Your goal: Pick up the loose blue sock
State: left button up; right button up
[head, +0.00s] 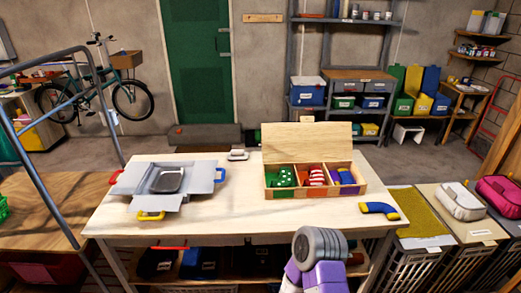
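A loose blue sock (379,209) with a yellow end lies flat on the wooden table (240,215), near its front right corner. An open wooden box (313,193) with a raised lid stands behind and left of it. The box's left compartment holds green spotted socks (282,178), the middle one red-and-white striped socks (314,176), and the right one blue or purple socks (345,177). A grey and purple part of my own arm rises at the bottom, left of the sock and apart from it. No gripper fingers show in the head view.
A grey folding tray (205,181) with coloured handles stands on the table's left side. A small whitish item (237,155) lies at the back edge. Lidded hampers (425,222) stand right of the table. The tabletop between tray and sock is mostly clear.

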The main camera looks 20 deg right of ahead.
aim_at(392, 214)
jog(key=z, duration=2.9)
jog(key=i, duration=1.6)
jog(key=u, duration=1.9)
